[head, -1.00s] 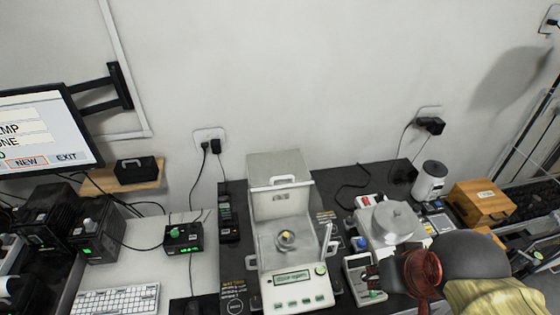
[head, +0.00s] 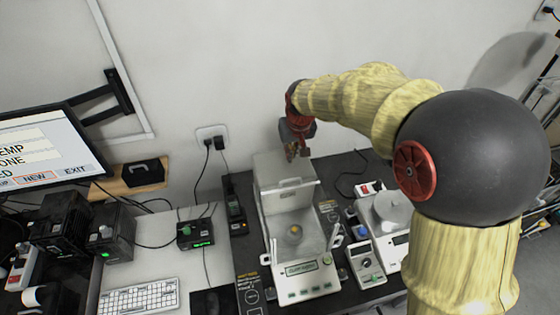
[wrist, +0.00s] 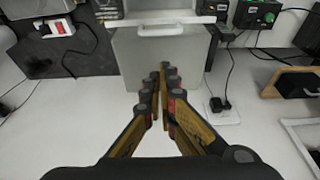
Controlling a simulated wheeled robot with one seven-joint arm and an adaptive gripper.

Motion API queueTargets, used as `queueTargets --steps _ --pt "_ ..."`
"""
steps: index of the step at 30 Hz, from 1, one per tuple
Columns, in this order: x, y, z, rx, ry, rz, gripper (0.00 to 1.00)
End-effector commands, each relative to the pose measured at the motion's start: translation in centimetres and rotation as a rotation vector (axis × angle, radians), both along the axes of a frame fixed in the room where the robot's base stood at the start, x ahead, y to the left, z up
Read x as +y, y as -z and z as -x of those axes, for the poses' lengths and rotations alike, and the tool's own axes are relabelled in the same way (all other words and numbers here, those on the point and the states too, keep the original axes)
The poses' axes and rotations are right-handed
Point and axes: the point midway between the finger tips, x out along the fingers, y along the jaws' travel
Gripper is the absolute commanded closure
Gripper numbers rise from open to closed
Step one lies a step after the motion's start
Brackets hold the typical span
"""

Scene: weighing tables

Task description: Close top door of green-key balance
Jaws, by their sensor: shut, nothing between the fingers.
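The chamber top is open, and a small brass-coloured weight (head: 295,230) shows inside. My gripper (head: 297,152) is shut and empty, at the wall-side end of the door. In the wrist view, the shut fingertips (wrist: 164,68) overlap the door panel (wrist: 135,60), whose handle (wrist: 162,29) lies beyond them. I cannot tell whether they touch it.
My arm reaches in from the right.

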Motion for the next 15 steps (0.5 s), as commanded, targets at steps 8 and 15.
queueTargets --steps 8,15 --pt "0.4 0.1 -2.0 -0.051 0.006 -0.012 1.0" --pt "0.7 4.1 -3.4 -0.05 0.006 -0.012 1.0"
